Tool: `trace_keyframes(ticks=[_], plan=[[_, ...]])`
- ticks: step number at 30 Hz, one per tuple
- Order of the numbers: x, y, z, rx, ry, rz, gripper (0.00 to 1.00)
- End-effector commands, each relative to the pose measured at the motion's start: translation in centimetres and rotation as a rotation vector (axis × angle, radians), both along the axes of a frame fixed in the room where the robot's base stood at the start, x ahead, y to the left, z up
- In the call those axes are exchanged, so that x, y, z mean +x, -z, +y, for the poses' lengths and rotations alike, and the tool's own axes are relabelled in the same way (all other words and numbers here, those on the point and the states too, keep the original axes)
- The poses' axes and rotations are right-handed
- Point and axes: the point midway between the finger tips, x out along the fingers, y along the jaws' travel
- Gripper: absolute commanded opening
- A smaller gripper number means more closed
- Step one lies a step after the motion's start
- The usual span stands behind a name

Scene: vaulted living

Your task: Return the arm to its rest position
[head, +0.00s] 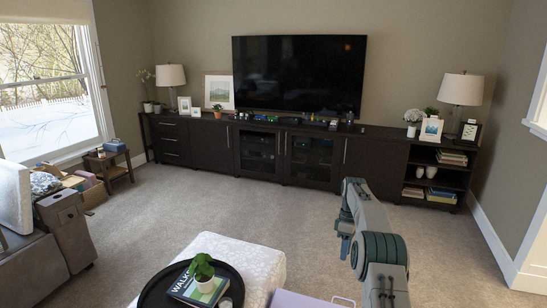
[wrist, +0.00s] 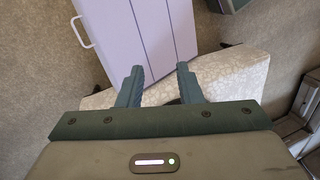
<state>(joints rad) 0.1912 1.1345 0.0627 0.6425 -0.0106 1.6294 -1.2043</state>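My arm reaches up and forward at the right of the head view, over the open carpet, with its wrist end bent down. In the head view my gripper (head: 345,235) hangs at the left of the arm, small and partly hidden. In the wrist view my gripper (wrist: 160,82) shows two dark teal fingers spread apart with nothing between them. Behind the fingers lie a lilac panel-like object (wrist: 145,35) with a white handle and a pale patterned ottoman (wrist: 218,75). The fingers appear apart from both.
The white ottoman (head: 262,262) bears a round black tray (head: 150,294) with a book (head: 190,290) and potted plant (head: 201,268). The lilac object (head: 300,300) is beside it. A dark media cabinet (head: 210,150) lines the back wall. Carpet (head: 250,205) between is clear.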

Motion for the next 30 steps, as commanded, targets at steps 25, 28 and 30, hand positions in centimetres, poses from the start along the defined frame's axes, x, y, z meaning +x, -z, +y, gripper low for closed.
trace_keyframes(ticks=[25,28,30], plan=[[-16.8,-20.5,7.3,-0.153,0.541,-0.232,0.32],[-19.9,-21.5,7.9,-0.156,0.611,-0.258,0.32],[-22.1,-22.0,8.3,-0.156,0.660,-0.277,0.32]])
